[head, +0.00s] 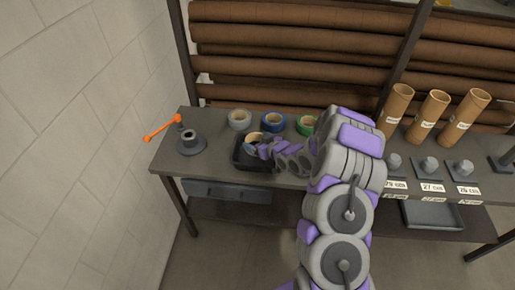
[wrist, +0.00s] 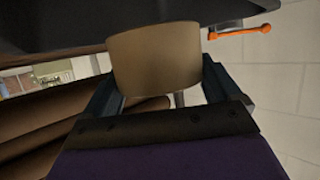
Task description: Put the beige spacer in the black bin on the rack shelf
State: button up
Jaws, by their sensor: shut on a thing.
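The beige spacer (wrist: 155,62) is a short, wide cylinder between the two dark fingers of my gripper (wrist: 160,82) in the wrist view. My gripper is shut on it. In the head view, my gripper (head: 257,147) reaches left to a small black bin (head: 240,162) on the bench top. The spacer (head: 253,138) shows as a small tan shape at the fingers, over or inside the bin's back part; I cannot tell how high it is. My arm and gripper hide part of the bin.
Tape rolls in grey (head: 239,120), blue (head: 274,123) and green (head: 306,124) stand behind the bin. Cardboard tubes (head: 433,112) stand at right. Brown rolls (head: 290,45) fill the rack behind. A tray (head: 432,214) sits below.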

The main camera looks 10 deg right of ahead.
notch_tip(320, 180, down, 3)
jog(key=shift+s+d+f+b, duration=0.1)
jog(key=shift+b, duration=0.3)
jog(key=shift+d+f, duration=0.2)
jog(key=shift+f, duration=0.1)
jog(key=shift+d+r, duration=0.1)
jog(key=shift+d, duration=0.1)
jog(key=shift+a+f, duration=0.3)
jog(key=shift+f, duration=0.25)
jog(key=o, duration=0.8)
jog(key=shift+d, duration=0.15)
